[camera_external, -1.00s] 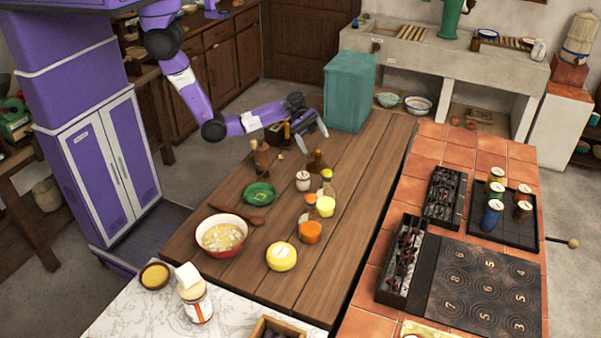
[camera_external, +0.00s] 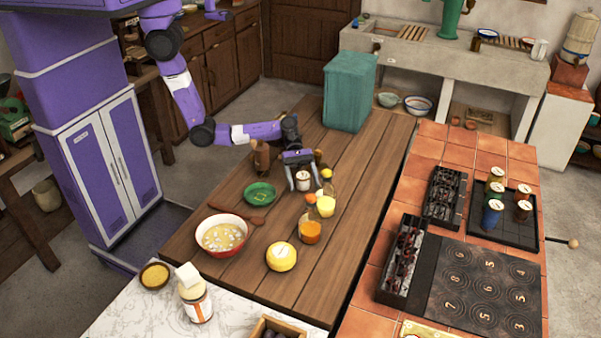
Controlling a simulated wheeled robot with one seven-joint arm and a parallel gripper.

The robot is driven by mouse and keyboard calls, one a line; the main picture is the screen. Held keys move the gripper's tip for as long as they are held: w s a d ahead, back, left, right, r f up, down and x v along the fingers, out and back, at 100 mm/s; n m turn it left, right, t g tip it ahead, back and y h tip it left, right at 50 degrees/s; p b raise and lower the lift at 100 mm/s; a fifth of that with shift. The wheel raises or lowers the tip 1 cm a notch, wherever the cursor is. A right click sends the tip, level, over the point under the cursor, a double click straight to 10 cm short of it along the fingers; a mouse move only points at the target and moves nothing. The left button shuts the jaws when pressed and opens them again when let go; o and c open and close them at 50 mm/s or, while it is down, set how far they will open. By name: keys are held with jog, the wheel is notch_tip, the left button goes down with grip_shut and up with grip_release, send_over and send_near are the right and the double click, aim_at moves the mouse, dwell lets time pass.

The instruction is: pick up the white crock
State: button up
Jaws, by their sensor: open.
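The white crock (camera_external: 303,181) is a small white jar with a dark top, standing upright on the wooden table (camera_external: 345,215). My gripper (camera_external: 303,184) points down over it. Its two fingers are open, one on each side of the crock. I cannot tell whether either finger touches it. The gripper body hides part of the crock's top and what stands behind it.
A green dish (camera_external: 259,194) lies left of the crock. A brown wooden vessel (camera_external: 260,158) is behind left, and a teal box (camera_external: 349,92) is at the back.

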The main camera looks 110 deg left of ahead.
jog(key=shift+x, duration=0.85)
jog(key=shift+c, duration=0.2)
grip_shut()
jog(key=shift+r, duration=0.1)
